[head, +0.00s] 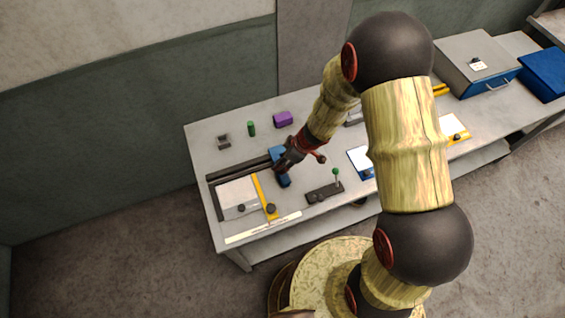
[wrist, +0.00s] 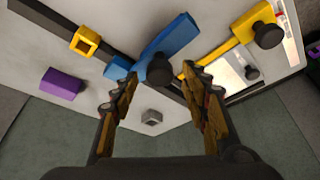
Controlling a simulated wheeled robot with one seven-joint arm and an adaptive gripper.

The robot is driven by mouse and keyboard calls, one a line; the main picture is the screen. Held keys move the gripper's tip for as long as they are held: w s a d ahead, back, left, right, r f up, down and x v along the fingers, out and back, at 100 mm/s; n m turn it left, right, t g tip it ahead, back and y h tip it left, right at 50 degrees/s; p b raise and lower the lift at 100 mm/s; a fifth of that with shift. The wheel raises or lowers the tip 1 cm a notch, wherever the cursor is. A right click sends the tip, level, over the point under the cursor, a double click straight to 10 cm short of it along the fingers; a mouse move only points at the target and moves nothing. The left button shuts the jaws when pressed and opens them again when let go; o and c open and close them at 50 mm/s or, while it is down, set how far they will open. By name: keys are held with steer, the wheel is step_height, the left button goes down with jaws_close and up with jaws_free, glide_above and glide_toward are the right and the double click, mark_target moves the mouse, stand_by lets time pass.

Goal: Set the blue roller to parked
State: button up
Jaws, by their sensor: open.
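The blue roller (wrist: 176,42) is a long blue bar with a dark round knob (wrist: 159,70), lying across a dark rail (wrist: 58,32). In the head view the blue roller (head: 284,182) is partly hidden by my gripper (head: 284,168), which is right over it. In the wrist view my gripper (wrist: 157,84) is open, its two fingers apart with the knob just beyond and between the tips. I cannot tell whether the fingers touch it. A yellow square ring (wrist: 85,42) sits on the rail. No marking that reads parked is legible.
A yellow arm (head: 264,195) with a dark knob lies beside a white plate (head: 237,190). A green-topped lever (head: 336,172) stands to the right. A purple block (head: 282,118), green cylinder (head: 252,128) and small grey block (head: 223,141) stand behind, with bare table around them.

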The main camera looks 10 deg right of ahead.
steer(key=shift+w+a+f, duration=0.15)
steer(key=shift+f, duration=0.3)
steer(key=c, duration=1.1)
jaws_close()
